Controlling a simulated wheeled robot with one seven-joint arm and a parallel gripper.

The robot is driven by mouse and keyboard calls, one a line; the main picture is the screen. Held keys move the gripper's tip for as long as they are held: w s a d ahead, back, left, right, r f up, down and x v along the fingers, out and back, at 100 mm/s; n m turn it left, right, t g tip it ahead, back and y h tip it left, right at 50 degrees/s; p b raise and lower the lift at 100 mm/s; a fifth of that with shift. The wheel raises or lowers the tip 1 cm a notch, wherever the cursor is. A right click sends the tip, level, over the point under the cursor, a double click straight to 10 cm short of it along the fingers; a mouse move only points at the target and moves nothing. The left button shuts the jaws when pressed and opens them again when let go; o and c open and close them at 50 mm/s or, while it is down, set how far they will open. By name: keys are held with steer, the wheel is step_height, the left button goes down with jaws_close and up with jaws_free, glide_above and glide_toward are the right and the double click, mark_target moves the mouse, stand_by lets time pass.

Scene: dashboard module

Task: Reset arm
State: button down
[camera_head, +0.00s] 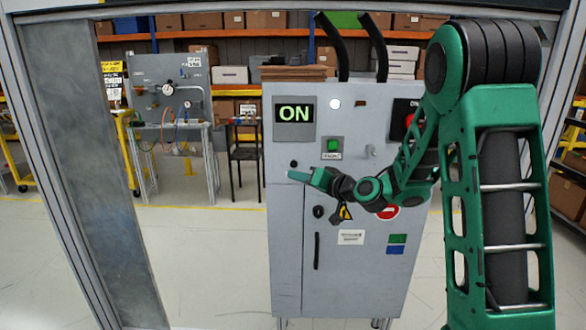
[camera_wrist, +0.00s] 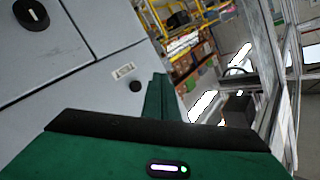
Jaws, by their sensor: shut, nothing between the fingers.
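My gripper (camera_head: 296,174) is at the end of my green and black arm, in front of the left part of a grey cabinet (camera_head: 285,250) in the head view. Its fingers point left and look closed and empty. In the wrist view, the green gripper finger (camera_wrist: 160,97) stands up from the gripper body, with the tilted grey cabinet face (camera_wrist: 100,60) to its left. I cannot tell the exact gap between gripper and cabinet. The cabinet's display (camera_head: 294,114) reads ON in green. A green button (camera_head: 333,146) sits below it, and a white lamp (camera_head: 335,103) is lit.
A grey post (camera_head: 110,180) and a door frame bound the left side. A gauge bench (camera_head: 168,85) and shelves of boxes stand behind. Open floor (camera_head: 205,260) lies left of the cabinet.

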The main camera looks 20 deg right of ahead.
steer(key=s+d+f+m+g+h, duration=0.1)
steer(key=s+d+g, duration=0.4)
steer(key=s, duration=1.1)
steer(key=s+d+f+m+g+h, duration=0.2)
steer(key=s+d+f+g+h, duration=0.1)
steer(key=s, duration=1.3)
steer(key=s+d+f+m+g+h, duration=0.1)
steer(key=s+d+f+g+h, duration=0.2)
steer(key=s, duration=1.2)
steer(key=d+g, duration=0.3)
steer(key=d, duration=0.2)
steer(key=shift+s+d+f+g, duration=0.2)
steer(key=shift+s+d+g, duration=0.2)
steer(key=shift+w, duration=0.15)
steer(key=shift+w+f, duration=0.25)
steer(key=shift+w, duration=0.25)
